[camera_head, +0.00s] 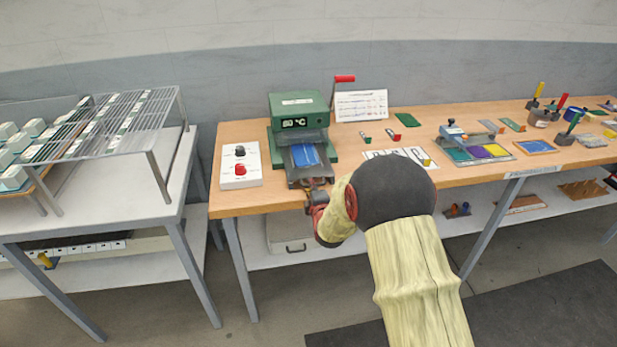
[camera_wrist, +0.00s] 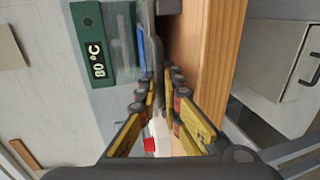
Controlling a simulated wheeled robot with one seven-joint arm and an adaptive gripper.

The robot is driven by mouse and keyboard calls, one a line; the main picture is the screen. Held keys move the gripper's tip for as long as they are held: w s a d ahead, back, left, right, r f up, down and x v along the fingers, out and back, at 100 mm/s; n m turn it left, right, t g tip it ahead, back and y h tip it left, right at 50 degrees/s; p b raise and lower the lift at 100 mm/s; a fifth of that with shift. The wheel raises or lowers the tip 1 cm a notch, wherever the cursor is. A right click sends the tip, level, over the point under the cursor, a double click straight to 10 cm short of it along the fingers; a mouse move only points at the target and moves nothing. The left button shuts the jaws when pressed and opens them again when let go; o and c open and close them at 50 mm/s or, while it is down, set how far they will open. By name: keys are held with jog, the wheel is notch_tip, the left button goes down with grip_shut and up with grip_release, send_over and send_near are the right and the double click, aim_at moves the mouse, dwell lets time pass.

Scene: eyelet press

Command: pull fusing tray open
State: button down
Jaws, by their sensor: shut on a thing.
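The fusing tray (camera_head: 294,173) is a grey tray with a blue piece (camera_head: 305,155) on it. It projects forward from the green press (camera_head: 298,108), whose display reads a temperature in °C. In the wrist view the grey tray (camera_wrist: 157,45) runs up from my fingertips, with the blue piece (camera_wrist: 142,48) beside its edge. My gripper (camera_head: 318,187) is at the tray's front end, by the table's front edge. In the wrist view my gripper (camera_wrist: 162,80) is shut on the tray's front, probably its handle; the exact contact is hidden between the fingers.
A white control panel (camera_head: 240,166) with a black and a red knob lies left of the press. A red-handled lever (camera_head: 344,78) rises behind it. Small parts and a white printed sheet (camera_head: 398,157) lie to the right. Floor space in front of the wooden table (camera_head: 226,208) is open.

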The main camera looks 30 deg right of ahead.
jog(key=shift+f+v, duration=0.2)
jog(key=shift+v, duration=0.8)
jog(key=c, duration=2)
grip_release()
jog(key=v, duration=1.2)
